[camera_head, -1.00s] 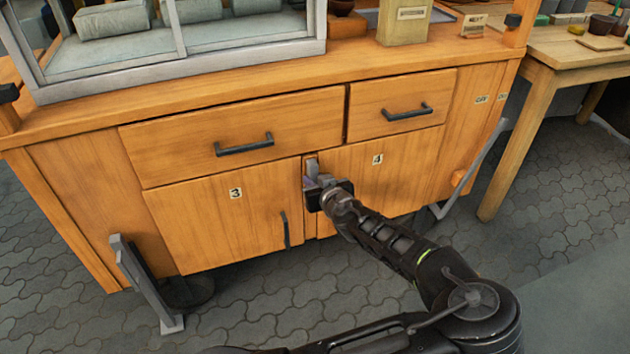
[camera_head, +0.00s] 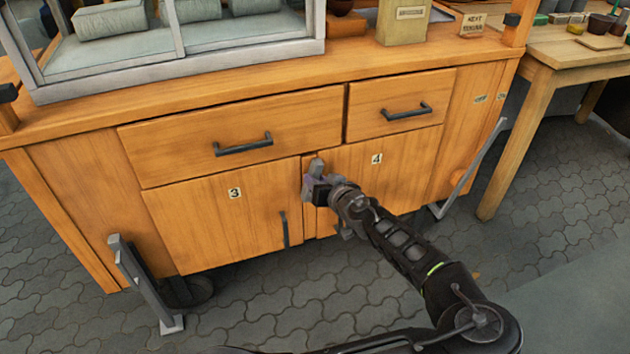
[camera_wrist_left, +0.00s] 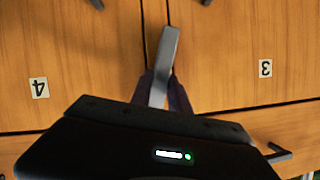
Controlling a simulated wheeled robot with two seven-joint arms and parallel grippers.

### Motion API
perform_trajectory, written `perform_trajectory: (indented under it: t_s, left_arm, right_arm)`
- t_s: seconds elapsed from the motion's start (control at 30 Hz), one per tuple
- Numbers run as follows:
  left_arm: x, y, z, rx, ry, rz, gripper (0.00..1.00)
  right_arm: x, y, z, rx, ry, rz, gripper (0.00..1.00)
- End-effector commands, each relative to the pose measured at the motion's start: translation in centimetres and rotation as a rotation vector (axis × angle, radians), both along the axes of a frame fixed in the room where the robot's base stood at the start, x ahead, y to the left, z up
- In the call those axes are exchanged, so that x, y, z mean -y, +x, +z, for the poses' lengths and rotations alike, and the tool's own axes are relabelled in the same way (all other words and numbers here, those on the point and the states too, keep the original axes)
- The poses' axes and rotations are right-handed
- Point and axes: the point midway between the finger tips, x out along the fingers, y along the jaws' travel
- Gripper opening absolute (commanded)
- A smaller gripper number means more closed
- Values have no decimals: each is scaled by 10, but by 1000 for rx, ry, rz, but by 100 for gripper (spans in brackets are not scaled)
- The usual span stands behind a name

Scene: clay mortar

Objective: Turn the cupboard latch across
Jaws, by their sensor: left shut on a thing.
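The cupboard latch (camera_head: 317,166) is a small grey bar at the seam between door 3 (camera_head: 222,215) and door 4 (camera_head: 385,170), near their top edges. My left gripper (camera_head: 317,184) is shut on the latch, with the wrist reaching in from the lower right. In the left wrist view the latch (camera_wrist_left: 168,55) stands between the two dark fingers (camera_wrist_left: 162,92), mostly along the door seam and slightly tilted. The fingers and gripper body hide part of it. Both doors look closed. My right gripper is not in view.
Drawers with dark handles (camera_head: 243,145) sit above the doors. Door 3 has a dark upright handle (camera_head: 285,229). A glass-fronted case (camera_head: 180,52) stands on the counter. A wooden table (camera_head: 570,55) is at the right. Paved floor lies in front.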

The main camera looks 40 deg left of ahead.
Motion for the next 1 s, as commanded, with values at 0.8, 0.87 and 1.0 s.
perform_trajectory:
  t_s: [0.8,0.87,1.0]
  left_arm:
    - [7,11,-10,-634,444,-4,0]
    - [7,11,-10,-681,476,-3,0]
    - [8,12,-12,-787,550,-3,0]
  right_arm:
    - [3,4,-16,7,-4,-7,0]
    - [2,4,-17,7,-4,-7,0]
    - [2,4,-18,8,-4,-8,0]
